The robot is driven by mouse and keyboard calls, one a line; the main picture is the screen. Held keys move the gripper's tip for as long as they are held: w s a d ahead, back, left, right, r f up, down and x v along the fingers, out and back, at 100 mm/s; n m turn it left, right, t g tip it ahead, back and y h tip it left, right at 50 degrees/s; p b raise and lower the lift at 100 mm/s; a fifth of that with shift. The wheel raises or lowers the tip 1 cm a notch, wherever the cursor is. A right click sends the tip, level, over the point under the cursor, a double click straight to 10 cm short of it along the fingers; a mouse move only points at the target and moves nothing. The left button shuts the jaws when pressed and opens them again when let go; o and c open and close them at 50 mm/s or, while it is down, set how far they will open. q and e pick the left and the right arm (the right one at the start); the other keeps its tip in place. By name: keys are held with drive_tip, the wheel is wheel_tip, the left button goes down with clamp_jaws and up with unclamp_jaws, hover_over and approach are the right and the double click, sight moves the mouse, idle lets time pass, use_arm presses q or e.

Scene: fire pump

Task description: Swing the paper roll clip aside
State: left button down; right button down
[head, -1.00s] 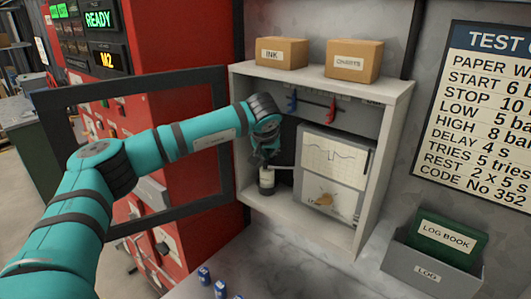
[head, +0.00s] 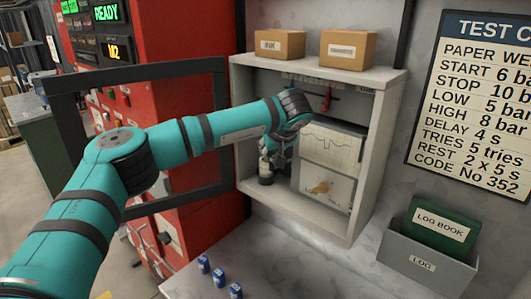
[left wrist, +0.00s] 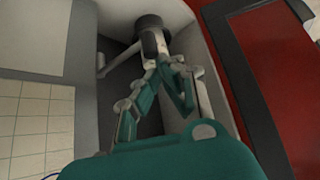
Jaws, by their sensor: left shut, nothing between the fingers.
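The paper roll (left wrist: 152,43) is a small pale cylinder with a dark end, inside the left part of the open recorder cabinet (head: 300,210). A thin pale bar (left wrist: 117,60), which looks like the clip, runs beside the roll in the left wrist view. My left gripper (left wrist: 163,66) is shut and empty, with its fingertips at the roll; I cannot tell whether they touch it or the bar. In the head view my left gripper (head: 266,170) reaches into the cabinet and hides most of the roll and the bar. My right gripper is not in view.
A chart panel (head: 330,150) fills the cabinet's right side. The open dark door frame (head: 135,75) stands left, behind my arm. Two cardboard boxes sit on top. A log tray (head: 420,262) is at lower right.

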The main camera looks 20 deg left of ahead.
use_arm(q)
drive_tip(key=shift+s+a, duration=0.15)
drive_tip(key=shift+s, duration=0.6)
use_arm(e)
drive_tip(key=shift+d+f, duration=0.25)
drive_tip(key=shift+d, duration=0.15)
